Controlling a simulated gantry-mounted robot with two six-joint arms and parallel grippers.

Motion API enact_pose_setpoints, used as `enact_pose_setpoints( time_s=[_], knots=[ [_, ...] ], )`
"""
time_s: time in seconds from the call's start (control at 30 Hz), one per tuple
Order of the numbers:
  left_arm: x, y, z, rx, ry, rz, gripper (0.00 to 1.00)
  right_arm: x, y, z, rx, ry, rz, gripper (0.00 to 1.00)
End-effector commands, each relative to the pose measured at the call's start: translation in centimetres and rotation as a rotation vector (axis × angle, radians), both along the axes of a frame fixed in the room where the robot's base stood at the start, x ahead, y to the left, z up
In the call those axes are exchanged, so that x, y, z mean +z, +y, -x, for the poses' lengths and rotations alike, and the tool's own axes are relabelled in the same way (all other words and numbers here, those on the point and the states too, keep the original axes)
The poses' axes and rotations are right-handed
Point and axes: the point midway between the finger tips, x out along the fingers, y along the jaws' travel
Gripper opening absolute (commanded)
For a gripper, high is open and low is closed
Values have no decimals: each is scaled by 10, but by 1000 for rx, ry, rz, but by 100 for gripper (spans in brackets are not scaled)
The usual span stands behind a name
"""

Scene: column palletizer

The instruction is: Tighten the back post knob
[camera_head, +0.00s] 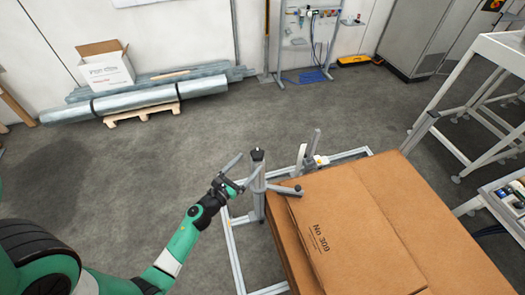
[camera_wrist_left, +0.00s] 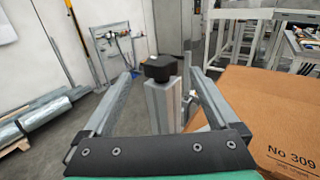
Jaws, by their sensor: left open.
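The back post knob is a black knob (camera_head: 257,154) on top of an upright grey metal post (camera_head: 258,200) beside the cardboard boxes. It also shows in the left wrist view, as the black knob (camera_wrist_left: 160,68) at the centre. My left gripper (camera_head: 268,174) is open. Its two long grey fingers reach out on either side of the post, one to the left and one to the right. In the left wrist view the knob stands between the fingers with a gap on both sides, so they look apart from it. My right gripper is not in view.
A large cardboard box (camera_head: 345,235) marked "No 309" stands close to the right of the post. Another grey upright (camera_head: 300,158) stands behind, inside a metal floor frame (camera_head: 232,245). A white-grey rack (camera_head: 430,125) stands at the right.

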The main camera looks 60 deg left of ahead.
Motion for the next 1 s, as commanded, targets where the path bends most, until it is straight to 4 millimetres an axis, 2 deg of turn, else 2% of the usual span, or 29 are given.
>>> enact_pose_setpoints(
  time_s=[0.03,0.2,0.33,0.5,0.73,1.0],
  knots=[
    [1,6,-12,-2,-3,-1,94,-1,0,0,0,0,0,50],
    [-1,23,-46,-2,-3,0,94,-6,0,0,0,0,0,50],
    [-1,33,-65,-1,-2,0,94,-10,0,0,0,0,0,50],
    [-1,39,-76,-1,-1,2,94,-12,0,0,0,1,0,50],
    [0,39,-76,-1,-1,2,94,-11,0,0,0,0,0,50],
    [0,39,-76,-1,-1,2,45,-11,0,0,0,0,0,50]
  ],
)
